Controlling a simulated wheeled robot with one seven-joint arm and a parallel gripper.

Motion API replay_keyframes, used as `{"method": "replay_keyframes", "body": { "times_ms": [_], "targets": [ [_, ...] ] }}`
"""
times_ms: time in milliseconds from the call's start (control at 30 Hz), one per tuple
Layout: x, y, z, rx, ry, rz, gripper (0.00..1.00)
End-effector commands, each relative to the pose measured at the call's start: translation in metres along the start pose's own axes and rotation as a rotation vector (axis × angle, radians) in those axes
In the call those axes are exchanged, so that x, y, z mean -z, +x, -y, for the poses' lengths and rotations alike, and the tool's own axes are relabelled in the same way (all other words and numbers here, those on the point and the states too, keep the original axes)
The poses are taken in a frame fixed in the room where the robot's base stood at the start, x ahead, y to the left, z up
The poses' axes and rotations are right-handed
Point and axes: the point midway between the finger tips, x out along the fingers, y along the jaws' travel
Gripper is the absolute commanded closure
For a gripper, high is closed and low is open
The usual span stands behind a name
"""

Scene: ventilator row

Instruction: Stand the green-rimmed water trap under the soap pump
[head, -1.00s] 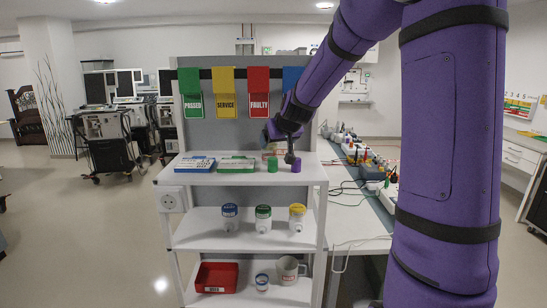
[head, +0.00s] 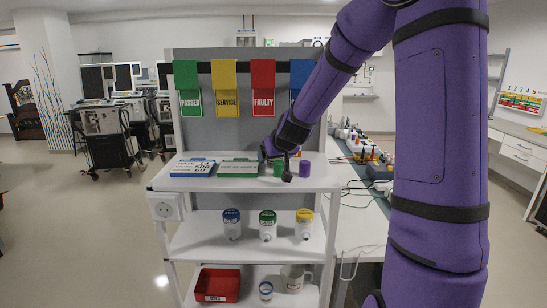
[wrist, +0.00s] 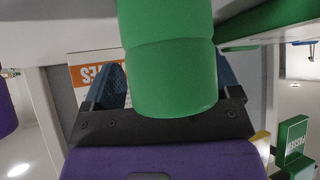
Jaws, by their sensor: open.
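The green-rimmed water trap (head: 267,226) stands upright on the middle shelf, between a blue-rimmed trap (head: 232,224) and a yellow-rimmed trap (head: 304,224). My gripper (head: 287,176) is at the top shelf, above and away from these traps. It is open. In the wrist view a large green cylinder (wrist: 175,75) shows between the two fingers, very close to the camera; whether it touches them I cannot tell. It appears to be the green cylinder (head: 278,170) on the top shelf. I cannot pick out a soap pump in either view.
A purple cylinder (head: 305,168) stands right of my gripper. Blue (head: 193,168) and green (head: 238,169) boxes lie left on the top shelf. Hanging tags line the back panel. A red bin (head: 218,284), a small cup (head: 265,291) and a mug (head: 293,278) occupy the bottom shelf.

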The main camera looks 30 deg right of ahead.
Motion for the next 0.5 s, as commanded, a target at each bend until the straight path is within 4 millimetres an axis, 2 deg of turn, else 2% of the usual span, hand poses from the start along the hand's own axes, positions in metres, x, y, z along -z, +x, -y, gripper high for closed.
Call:
{"method": "replay_keyframes", "body": {
  "times_ms": [133,367,500],
  "targets": [
    [0.0003,-0.0002,0.0002,0.000,0.000,0.000,0.17],
    [0.0005,-0.0003,0.0003,0.000,0.000,-0.001,0.70],
    [0.0006,-0.0003,0.0003,0.000,0.000,-0.001,0.74]
  ]
}}
